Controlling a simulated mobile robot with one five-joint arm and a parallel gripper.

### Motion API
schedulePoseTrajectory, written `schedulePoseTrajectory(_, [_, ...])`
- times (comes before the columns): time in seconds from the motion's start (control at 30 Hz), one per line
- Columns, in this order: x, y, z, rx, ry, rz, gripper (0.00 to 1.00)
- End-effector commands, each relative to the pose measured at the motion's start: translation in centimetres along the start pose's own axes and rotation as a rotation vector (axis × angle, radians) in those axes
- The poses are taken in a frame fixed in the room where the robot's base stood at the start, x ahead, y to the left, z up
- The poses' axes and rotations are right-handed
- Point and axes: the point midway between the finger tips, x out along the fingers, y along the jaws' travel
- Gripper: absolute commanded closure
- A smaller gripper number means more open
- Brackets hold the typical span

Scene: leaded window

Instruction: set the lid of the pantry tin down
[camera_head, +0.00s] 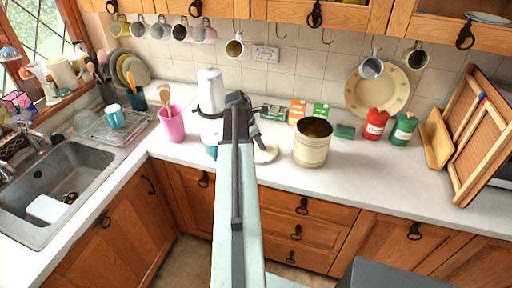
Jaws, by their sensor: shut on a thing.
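The pantry tin (311,148) is a cream canister standing upright on the white counter. Its top is open and its inside looks dark brown. The lid (266,154) is a flat cream disc just left of the tin, apart from it and partly hidden by my arm. My gripper (254,130) is at the far end of my arm, at the lid, and is shut on it. The fingertips are small and partly hidden. I cannot tell whether the lid touches the counter or is just above it.
A white appliance (210,100) and a pink utensil pot (172,124) stand left of my gripper. Small boxes (298,110) stand behind the tin. Red (375,124) and green (403,129) canisters stand to the right. The counter front right of the tin (370,165) is clear.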

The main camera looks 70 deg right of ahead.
Motion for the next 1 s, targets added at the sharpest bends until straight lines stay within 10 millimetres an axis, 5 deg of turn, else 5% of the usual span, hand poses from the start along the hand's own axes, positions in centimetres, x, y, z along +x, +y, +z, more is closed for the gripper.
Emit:
schedulePoseTrajectory(0.37, [0.5,0.2,-0.9,-0.009,0.0,0.004,1.0])
schedulePoseTrajectory(0.4, [0.3,0.2,-0.8,-0.009,0.0,0.004,0.6])
schedulePoseTrajectory(0.47, [0.2,0.2,-0.8,-0.009,0.0,0.004,0.5])
schedulePoseTrajectory(0.83, [-0.1,0.2,-0.6,-0.008,0.0,0.003,0.5])
schedulePoseTrajectory(1.0, [-2.1,0.1,-0.3,-0.008,0.0,0.003,0.5])
